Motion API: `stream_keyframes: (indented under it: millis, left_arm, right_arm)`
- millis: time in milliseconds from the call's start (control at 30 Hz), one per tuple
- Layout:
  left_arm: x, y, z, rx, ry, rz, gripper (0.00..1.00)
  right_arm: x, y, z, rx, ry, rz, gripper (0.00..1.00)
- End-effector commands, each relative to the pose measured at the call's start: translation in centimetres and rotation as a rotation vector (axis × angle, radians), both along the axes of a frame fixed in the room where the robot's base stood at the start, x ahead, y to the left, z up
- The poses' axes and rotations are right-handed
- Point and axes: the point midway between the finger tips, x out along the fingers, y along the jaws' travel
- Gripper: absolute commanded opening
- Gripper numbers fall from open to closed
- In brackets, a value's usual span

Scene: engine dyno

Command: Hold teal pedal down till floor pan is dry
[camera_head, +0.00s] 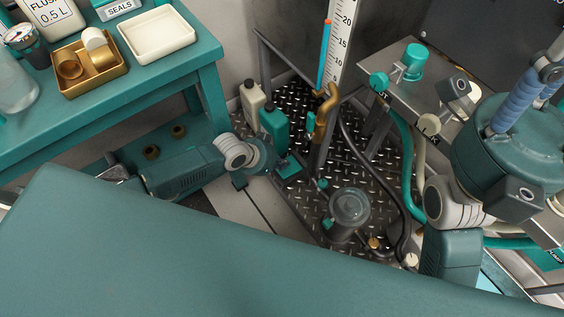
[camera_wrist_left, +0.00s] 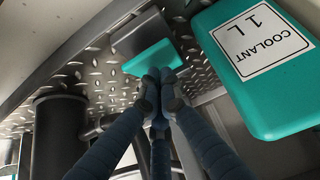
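The teal pedal (camera_head: 289,167) is a small plate low on the diamond-plate floor pan (camera_head: 300,112), beside the teal coolant bottle (camera_head: 273,128). In the left wrist view the pedal (camera_wrist_left: 140,62) sits in front of a dark grey block. My left gripper (camera_wrist_left: 160,76) has its dark blue fingers together, with the tips at the pedal's near edge, seemingly touching it. In the head view its fingers are mostly hidden behind my left wrist. My right gripper (camera_head: 540,85) is at the right, partly out of frame, its blue fingers pointing up. Whether liquid lies in the pan is unclear.
The coolant bottle (camera_wrist_left: 262,65) is close to the right of my left fingers. A teal bench (camera_head: 140,60) with trays stands at the left.

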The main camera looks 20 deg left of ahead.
Motion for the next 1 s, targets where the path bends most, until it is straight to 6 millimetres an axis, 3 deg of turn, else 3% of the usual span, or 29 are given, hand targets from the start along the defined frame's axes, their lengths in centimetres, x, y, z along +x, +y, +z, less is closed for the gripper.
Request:
stream_keyframes:
  millis: [133, 233, 367, 1000]
  left_arm:
    - [-0.7, 0.5, -1.1, -0.045, -0.056, 0.002, 0.0]
    - [-1.0, 0.9, -1.6, -0.055, -0.071, 0.003, 0.0]
    - [-1.3, 1.1, -2.6, -0.054, -0.071, 0.002, 0.0]
    - [-1.5, 1.2, -2.9, -0.05, -0.065, 0.001, 0.0]
  right_arm:
    - [0.1, 0.1, -0.2, -0.004, -0.003, -0.001, 0.4]
    - [-0.2, 0.1, 1.0, -0.002, -0.024, 0.0, 0.4]
    - [-0.3, 0.0, 0.5, 0.002, -0.017, 0.0, 0.4]
    - [0.1, 0.0, 0.0, 0.002, 0.002, 0.0, 0.4]
